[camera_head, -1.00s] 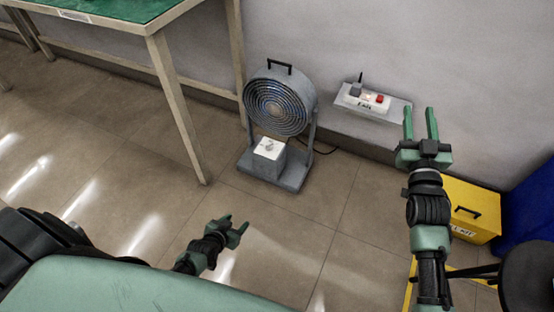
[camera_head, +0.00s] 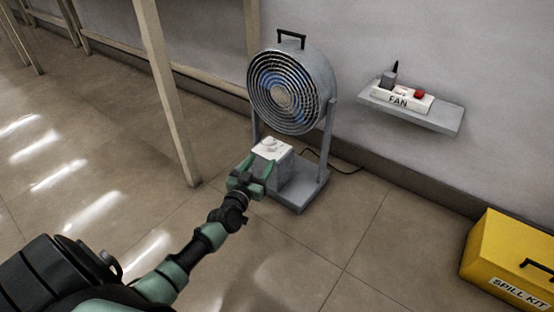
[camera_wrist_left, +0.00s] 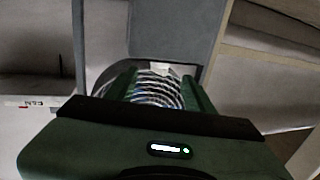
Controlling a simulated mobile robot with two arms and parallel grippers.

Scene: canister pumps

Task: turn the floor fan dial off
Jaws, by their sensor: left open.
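The grey floor fan (camera_head: 290,85) stands on the floor by the wall, its round grille facing the room. Its control box has a white top panel (camera_head: 284,153) with a pale dial (camera_head: 268,144) on it, low in front of the grille. My left gripper (camera_head: 259,166) is open and empty, its fingers pointing at the near side of the box, close to the dial. Contact cannot be told. In the left wrist view, the left gripper's fingers (camera_wrist_left: 160,82) stand apart, with the fan grille (camera_wrist_left: 158,92) showing between them. My right gripper is out of view.
A wall shelf (camera_head: 430,112) right of the fan holds a white box labelled FAN (camera_head: 402,99) with a red button. A yellow spill kit case (camera_head: 510,262) stands at lower right. A table leg (camera_head: 170,100) rises left of the fan. The floor in front is clear.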

